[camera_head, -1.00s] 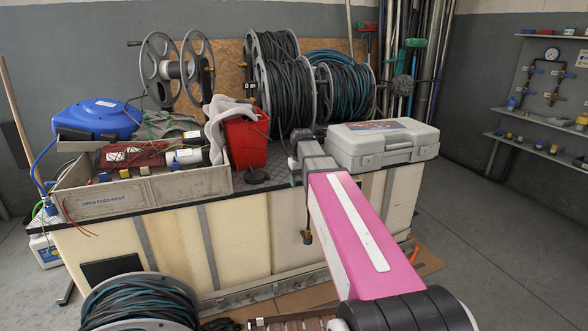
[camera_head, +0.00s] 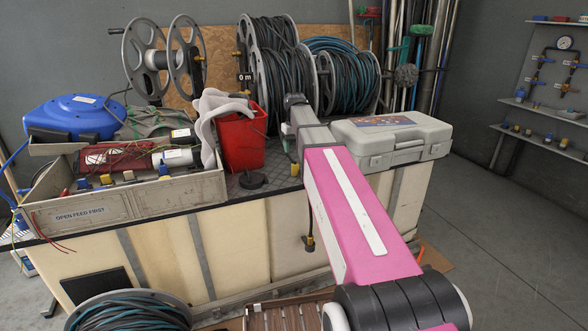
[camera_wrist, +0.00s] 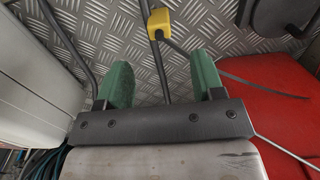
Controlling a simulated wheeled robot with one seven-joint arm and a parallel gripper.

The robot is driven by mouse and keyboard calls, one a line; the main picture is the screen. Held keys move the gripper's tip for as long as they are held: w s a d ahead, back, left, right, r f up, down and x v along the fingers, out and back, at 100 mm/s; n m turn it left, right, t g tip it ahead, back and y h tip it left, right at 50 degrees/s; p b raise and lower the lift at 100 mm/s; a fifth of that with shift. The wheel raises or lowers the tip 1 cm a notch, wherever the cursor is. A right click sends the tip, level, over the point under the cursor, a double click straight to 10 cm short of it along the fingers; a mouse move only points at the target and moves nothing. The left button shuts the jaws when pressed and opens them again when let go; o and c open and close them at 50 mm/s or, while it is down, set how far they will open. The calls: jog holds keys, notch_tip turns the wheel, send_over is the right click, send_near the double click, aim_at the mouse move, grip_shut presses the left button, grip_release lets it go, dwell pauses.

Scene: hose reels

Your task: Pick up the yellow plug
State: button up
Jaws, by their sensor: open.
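The yellow plug (camera_wrist: 159,22) shows near the top of the wrist view, on a dark cable lying over the checker-plate bench top. In the head view a small yellow piece (camera_head: 294,169), seemingly this plug, shows near the bench's front edge, left of my pink arm. My gripper (camera_wrist: 160,66) has two green fingers spread apart with nothing between them; the plug lies beyond their tips, apart from them. Another yellow-ended plug (camera_head: 310,242) hangs on a cable down the bench front.
A red bucket (camera_head: 242,140) with a grey cloth stands left of my arm, and a grey case (camera_head: 395,140) lies to the right. A black disc (camera_head: 250,180) lies before the bucket. Hose reels (camera_head: 345,85) stand behind. An open box (camera_head: 95,205) is at left.

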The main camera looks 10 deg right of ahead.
aim_at(295, 164)
jog(key=shift+w+f, duration=0.1)
jog(key=shift+f, duration=5.05)
jog(key=c, duration=1)
